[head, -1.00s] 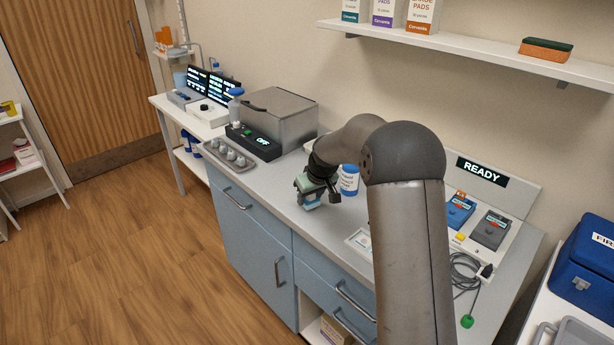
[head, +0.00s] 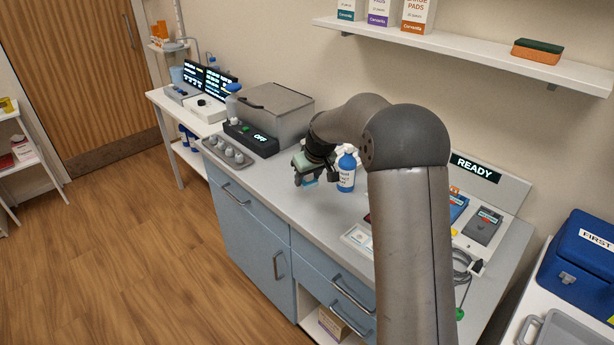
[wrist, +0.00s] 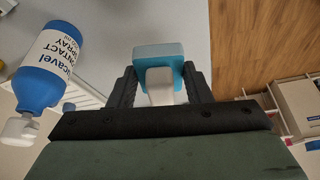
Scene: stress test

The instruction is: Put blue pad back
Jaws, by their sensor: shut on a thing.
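My gripper (head: 308,176) is shut on a blue pad (wrist: 158,52), a light-blue block with a white part facing the wrist. In the wrist view, the dark fingers of my gripper (wrist: 159,76) grip it from both sides. In the head view, only a small light-blue edge of the pad (head: 310,184) shows under the fingers, above the grey counter near its front edge. I cannot tell whether the pad touches the counter.
A blue-and-white spray bottle (head: 346,174) stands just right of my gripper; it also shows in the wrist view (wrist: 45,70). A steel box (head: 272,112) with an OFF display and a tray of several knobs (head: 228,155) lie left. A READY panel (head: 475,168) with handheld units is right.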

